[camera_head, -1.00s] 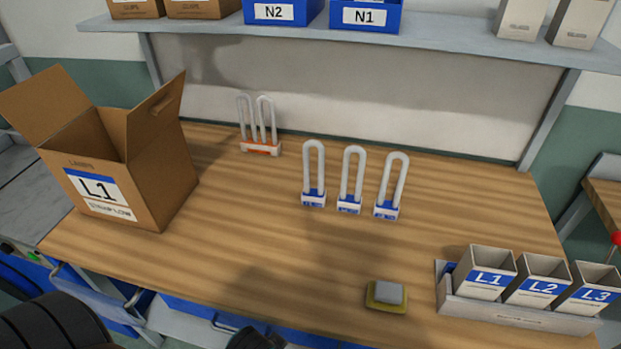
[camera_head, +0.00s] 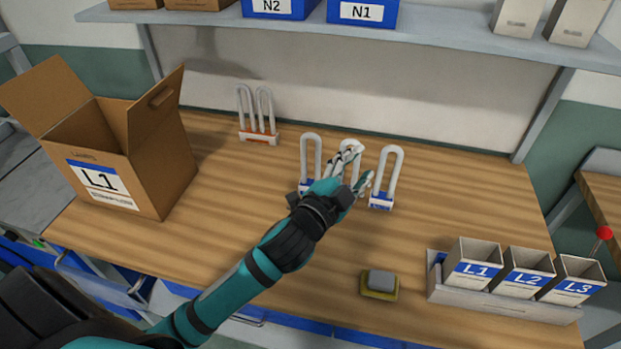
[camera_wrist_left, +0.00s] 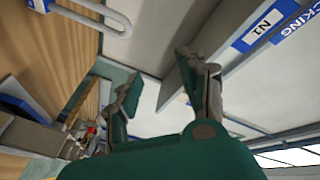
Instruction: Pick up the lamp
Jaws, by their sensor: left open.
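Three white U-shaped lamps with blue bases stand in a row on the table. The left lamp (camera_head: 304,148) and the right lamp (camera_head: 397,165) show well in the head view. The middle lamp is mostly hidden behind my left gripper (camera_head: 353,170), which is at the row in front of it. In the left wrist view the gripper (camera_wrist_left: 160,66) is open, with nothing seen between its fingers. One lamp tube (camera_wrist_left: 105,14) shows there at the upper left, outside the fingers. My right gripper is not in view.
A lamp with an orange base (camera_head: 258,138) stands farther back. An open cardboard box L1 (camera_head: 150,180) is at left. A holder (camera_head: 500,302) with cups L1, L2, L3 is at right. A sponge-like block (camera_head: 380,281) lies in front. A shelf (camera_head: 430,35) runs above.

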